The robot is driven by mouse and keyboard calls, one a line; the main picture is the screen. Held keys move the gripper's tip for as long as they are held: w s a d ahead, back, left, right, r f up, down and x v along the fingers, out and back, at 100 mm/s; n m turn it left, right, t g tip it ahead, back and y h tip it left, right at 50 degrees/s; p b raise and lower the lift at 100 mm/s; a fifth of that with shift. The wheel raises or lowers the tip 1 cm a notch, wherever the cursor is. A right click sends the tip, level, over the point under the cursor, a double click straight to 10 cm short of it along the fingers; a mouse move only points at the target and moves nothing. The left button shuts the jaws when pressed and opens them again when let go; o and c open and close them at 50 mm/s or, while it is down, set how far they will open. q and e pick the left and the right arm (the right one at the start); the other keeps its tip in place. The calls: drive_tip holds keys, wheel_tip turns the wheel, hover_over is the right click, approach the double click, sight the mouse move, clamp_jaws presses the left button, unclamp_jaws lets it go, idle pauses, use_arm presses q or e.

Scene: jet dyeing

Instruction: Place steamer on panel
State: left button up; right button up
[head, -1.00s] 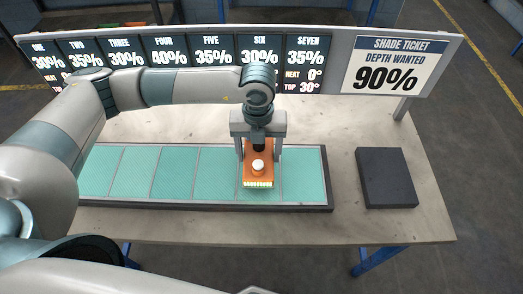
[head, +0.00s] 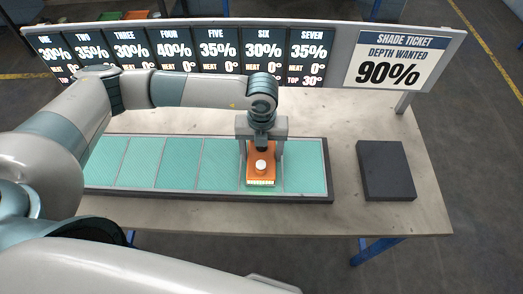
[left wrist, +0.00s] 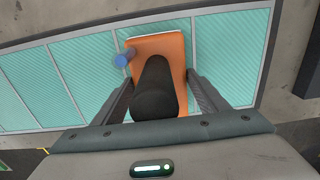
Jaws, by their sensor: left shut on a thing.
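The steamer (head: 258,178) is an orange block with a white round knob and a pale strip along its front end. My left gripper (head: 263,150) is shut on it from above, with a finger on each side. The steamer is over the second teal panel from the right (head: 250,190); I cannot tell whether it touches the panel. In the left wrist view the orange steamer (left wrist: 173,43) shows between the fingers (left wrist: 160,92), with a dark handle and a blue knob at its left. My right gripper is out of view.
The teal panels sit in a dark-framed tray (head: 300,199) on a table (head: 220,216). A dark slab (head: 385,170) lies to the right. Behind stands a display board (head: 337,60) with seven readouts and a shade ticket (head: 404,60) reading 90%. My forearm covers the tray's left end.

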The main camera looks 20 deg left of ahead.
sight(262, 155)
use_arm(q)
drive_tip(key=shift+f, duration=0.1)
drive_tip(key=o, duration=2.1)
drive_tip(key=shift+r, duration=0.2)
drive_tip(key=shift+r+b, duration=0.3)
drive_tip(key=shift+r, duration=0.1)
wheel_tip(262, 155, up, 11)
drive_tip(key=b, duration=0.4)
